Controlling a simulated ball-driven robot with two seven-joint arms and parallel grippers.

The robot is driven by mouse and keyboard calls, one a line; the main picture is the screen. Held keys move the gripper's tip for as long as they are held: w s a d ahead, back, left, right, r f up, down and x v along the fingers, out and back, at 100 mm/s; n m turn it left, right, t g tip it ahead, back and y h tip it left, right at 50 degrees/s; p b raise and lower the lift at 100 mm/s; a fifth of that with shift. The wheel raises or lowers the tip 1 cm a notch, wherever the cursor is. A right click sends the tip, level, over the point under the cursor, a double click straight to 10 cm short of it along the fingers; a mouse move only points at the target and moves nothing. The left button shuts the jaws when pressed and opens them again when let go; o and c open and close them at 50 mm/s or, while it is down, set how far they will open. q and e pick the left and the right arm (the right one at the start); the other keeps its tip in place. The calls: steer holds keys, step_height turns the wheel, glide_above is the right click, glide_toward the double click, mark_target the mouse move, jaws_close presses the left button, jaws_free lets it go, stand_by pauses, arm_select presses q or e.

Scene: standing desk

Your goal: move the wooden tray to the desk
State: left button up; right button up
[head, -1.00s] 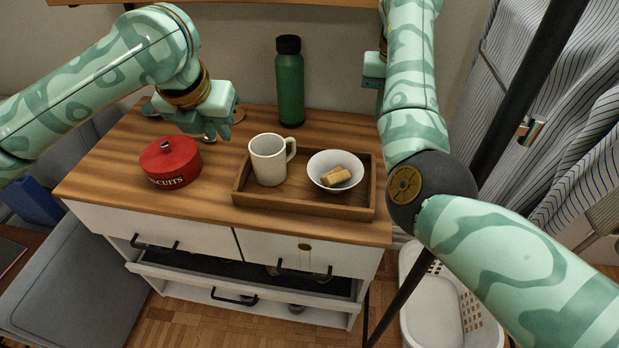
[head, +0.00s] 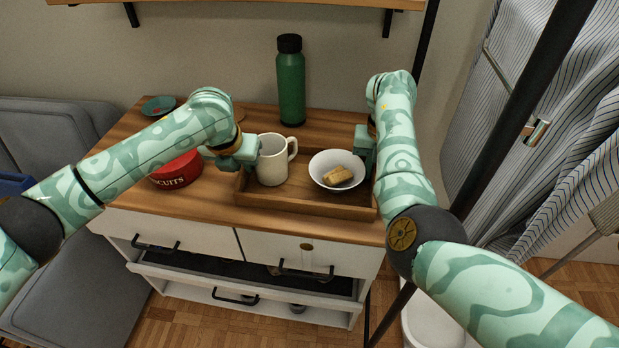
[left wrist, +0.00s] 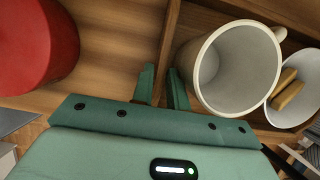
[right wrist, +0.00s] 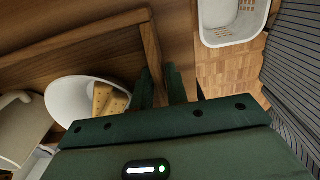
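The wooden tray (head: 300,204) lies on the wooden top of the cabinet. It holds a cream mug (head: 271,164) and a white bowl (head: 322,163) with light brown pieces (head: 338,176) in it. My left gripper (head: 247,163) is at the tray's left wall; in the left wrist view its fingers (left wrist: 162,88) stand close on both sides of that wall, beside the mug. My right gripper (head: 367,160) is at the tray's right wall; in the right wrist view its fingers (right wrist: 160,88) close on that wall, beside the bowl. Both look shut on the tray.
A red biscuit tin (head: 178,172) stands left of the tray, partly hidden by my left arm. A green bottle (head: 290,85) stands behind the tray. A small teal dish (head: 158,106) is at the back left. A dark pole and striped curtain (head: 575,120) are at the right.

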arm_select(q)
steer(key=shift+f, duration=0.15)
arm_select(e)
steer(key=shift+f, duration=0.1)
arm_select(q)
jaws_close()
arm_select(e)
jaws_close()
